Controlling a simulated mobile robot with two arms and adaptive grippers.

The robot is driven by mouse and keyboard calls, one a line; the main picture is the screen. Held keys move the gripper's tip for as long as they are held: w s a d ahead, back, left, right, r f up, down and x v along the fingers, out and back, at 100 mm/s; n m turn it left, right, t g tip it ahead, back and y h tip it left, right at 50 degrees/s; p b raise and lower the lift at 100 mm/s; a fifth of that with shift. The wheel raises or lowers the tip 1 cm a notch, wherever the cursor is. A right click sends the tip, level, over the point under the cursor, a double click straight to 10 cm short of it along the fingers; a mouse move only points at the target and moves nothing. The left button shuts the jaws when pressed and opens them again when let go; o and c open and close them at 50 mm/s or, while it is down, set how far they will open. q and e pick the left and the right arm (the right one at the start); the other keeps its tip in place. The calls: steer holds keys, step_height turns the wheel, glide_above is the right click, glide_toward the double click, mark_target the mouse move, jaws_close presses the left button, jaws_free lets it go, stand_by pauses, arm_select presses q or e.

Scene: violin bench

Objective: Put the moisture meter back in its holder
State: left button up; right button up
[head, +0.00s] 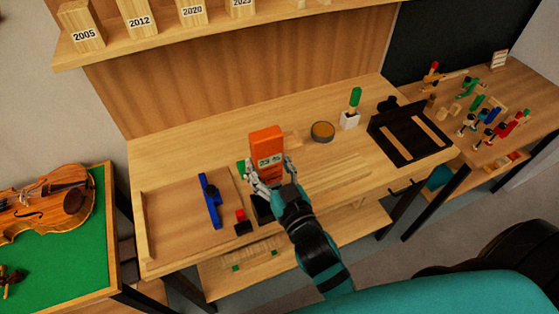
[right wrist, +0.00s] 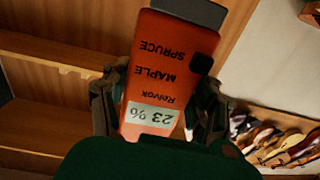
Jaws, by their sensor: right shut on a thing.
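The moisture meter (head: 266,144) is orange with a pale display reading 23 %. My right gripper (head: 268,174) is shut on it and holds it over the bench, left of the middle. In the right wrist view the meter (right wrist: 165,75) sits between the two fingers, with its printed words upside down and a dark grey end at the top. A dark, box-like piece (head: 262,209) shows below the gripper, partly hidden by it; I cannot tell for sure whether it is the holder. My left gripper is not in view.
A violin (head: 45,199) lies at left. The bench right of the gripper is fairly clear.

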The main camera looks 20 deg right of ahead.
mark_target(270, 186)
steer(key=shift+w, duration=0.1)
steer(key=shift+d+r, duration=0.1)
step_height(270, 186, down, 2)
steer(key=shift+b, duration=0.6)
step_height(270, 186, down, 5)
steer(key=b, duration=0.3)
steer(key=shift+b, duration=0.3)
steer(key=shift+f+b, duration=0.4)
steer(key=shift+f, duration=0.15)
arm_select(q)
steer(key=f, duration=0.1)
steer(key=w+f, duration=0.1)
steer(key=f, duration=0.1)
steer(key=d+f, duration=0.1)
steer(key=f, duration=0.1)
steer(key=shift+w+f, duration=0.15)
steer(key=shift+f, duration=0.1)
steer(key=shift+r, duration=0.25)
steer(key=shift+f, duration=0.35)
arm_select(e)
steer(key=shift+f, duration=0.45)
